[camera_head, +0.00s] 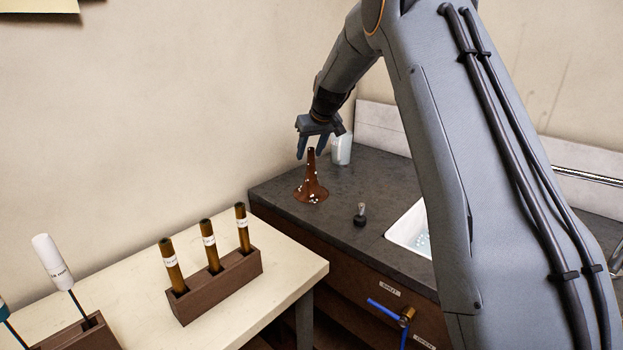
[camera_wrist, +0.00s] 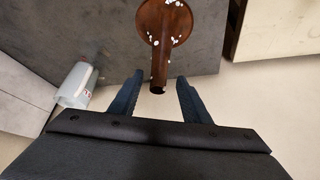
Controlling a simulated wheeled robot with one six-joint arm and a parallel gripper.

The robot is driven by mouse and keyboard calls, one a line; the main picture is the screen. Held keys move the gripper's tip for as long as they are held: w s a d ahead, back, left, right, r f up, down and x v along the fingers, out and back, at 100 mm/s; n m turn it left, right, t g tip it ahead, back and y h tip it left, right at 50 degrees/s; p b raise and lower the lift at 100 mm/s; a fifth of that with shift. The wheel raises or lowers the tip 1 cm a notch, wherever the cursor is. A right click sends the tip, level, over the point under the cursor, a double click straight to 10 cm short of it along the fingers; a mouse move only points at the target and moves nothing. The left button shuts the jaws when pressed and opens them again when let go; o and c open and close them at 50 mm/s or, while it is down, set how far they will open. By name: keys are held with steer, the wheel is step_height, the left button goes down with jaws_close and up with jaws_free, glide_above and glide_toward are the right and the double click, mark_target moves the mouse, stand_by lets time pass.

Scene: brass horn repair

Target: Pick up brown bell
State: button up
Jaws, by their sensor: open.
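The brown bell (camera_head: 311,186) stands upright on the dark counter, its flared end down and its narrow tube pointing up, with small white specks on it. My gripper (camera_head: 309,156) is open above the bell, its fingers pointing down near the top of the tube. In the wrist view the bell (camera_wrist: 160,45) has its flare toward the top of the picture, and its tube end lies between the two open fingers of my gripper (camera_wrist: 157,84). I see no clear contact.
A pale translucent container (camera_head: 342,149) stands behind the bell; it also shows in the wrist view (camera_wrist: 74,86). A small dark knobbed item (camera_head: 360,215) and a white sink basin (camera_head: 408,232) are to the right. A rack (camera_head: 222,285) with three brown tubes is on the pale table.

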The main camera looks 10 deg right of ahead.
mark_target(311, 172)
steer(key=shift+d+p+x, duration=0.1)
steer(key=shift+p+x, duration=0.3)
steer(key=shift+x, duration=0.6)
steer(key=shift+d+p+x, duration=0.15)
steer(key=shift+p+x, duration=0.2)
steer(key=shift+x, duration=0.65)
jaws_close()
